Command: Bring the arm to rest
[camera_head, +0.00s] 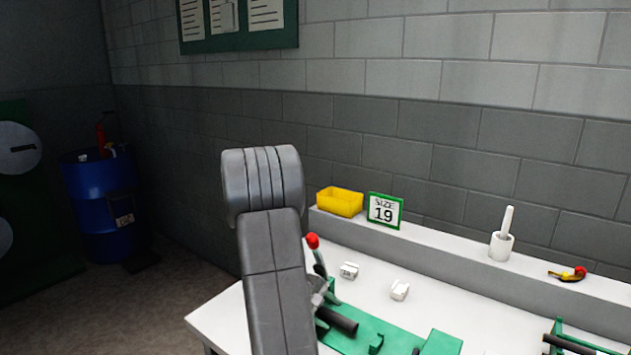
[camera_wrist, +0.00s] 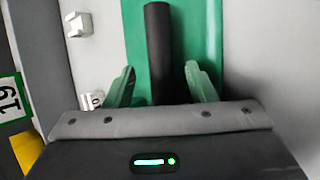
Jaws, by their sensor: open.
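My gripper (camera_wrist: 160,66) shows in the wrist view with two greenish fingers spread apart and nothing held between them. Past them a black bar (camera_wrist: 158,35) lies over a green base plate (camera_wrist: 214,40); I cannot tell how far beneath the fingers it is. In the head view my grey arm (camera_head: 275,245) stands raised in front of the bench and bends over at its top.
A green crimper with a red-tipped lever (camera_head: 313,241) stands right behind my arm on the white bench (camera_head: 225,315). Two small white blocks (camera_head: 349,270) (camera_head: 399,290) lie nearby. The ledge holds a yellow bin (camera_head: 340,201), a size 19 sign (camera_head: 384,211) and a white cup (camera_head: 501,247). A blue drum (camera_head: 90,205) stands left.

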